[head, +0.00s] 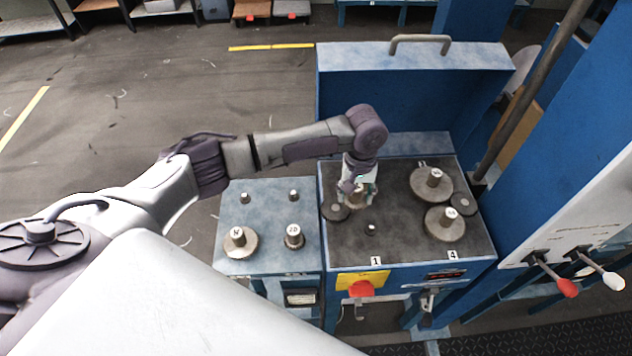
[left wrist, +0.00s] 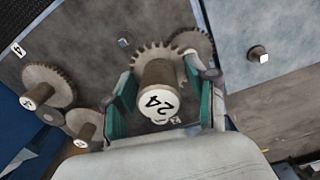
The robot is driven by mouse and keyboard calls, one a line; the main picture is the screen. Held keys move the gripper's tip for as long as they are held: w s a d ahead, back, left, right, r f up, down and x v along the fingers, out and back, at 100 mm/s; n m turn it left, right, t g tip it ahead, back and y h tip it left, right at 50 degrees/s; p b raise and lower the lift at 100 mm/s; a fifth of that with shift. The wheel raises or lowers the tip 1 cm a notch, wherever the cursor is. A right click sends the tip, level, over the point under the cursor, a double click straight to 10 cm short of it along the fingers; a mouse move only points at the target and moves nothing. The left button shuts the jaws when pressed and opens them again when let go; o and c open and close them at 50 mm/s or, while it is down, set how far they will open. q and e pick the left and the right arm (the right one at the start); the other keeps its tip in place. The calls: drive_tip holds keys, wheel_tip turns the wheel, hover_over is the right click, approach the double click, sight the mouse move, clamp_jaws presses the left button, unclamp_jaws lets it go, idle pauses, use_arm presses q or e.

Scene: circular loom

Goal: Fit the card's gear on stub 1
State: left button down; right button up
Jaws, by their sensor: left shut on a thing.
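My left gripper (head: 357,193) is over the dark top of the blue machine. In the left wrist view its green-lined fingers (left wrist: 164,105) are shut on the hub of a toothed gear marked 24 (left wrist: 158,88). I cannot tell whether this gear touches the deck. A bare stub (head: 370,229) stands behind the label 1 (head: 375,261), in front of the held gear; it also shows in the left wrist view (left wrist: 124,42). A dark gear (head: 335,212) lies left of the gripper. I cannot make out the card. My right gripper is out of view.
Gears (head: 432,184) (head: 445,223) and a small dark wheel (head: 462,205) stand on the right of the deck. The side table (head: 268,263) holds two more gears (head: 240,241) (head: 293,237) and two bare pegs (head: 244,198) (head: 293,195). A raised blue cover (head: 415,85) stands behind.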

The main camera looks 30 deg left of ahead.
use_arm(q)
drive_tip(key=d+r+m, duration=0.3)
drive_tip(key=d+m, duration=0.2)
drive_tip(key=d, duration=0.1)
drive_tip(key=f+b, duration=0.7)
drive_tip(key=b, duration=0.1)
drive_tip(key=shift+s+f, duration=0.3)
drive_tip(key=shift+s, duration=0.05)
drive_tip(key=shift+r, duration=0.15)
drive_tip(key=shift+f, duration=0.3)
drive_tip(key=shift+f+b, duration=0.3)
drive_tip(key=shift+f, duration=0.45)
drive_tip(key=shift+f, duration=0.3)
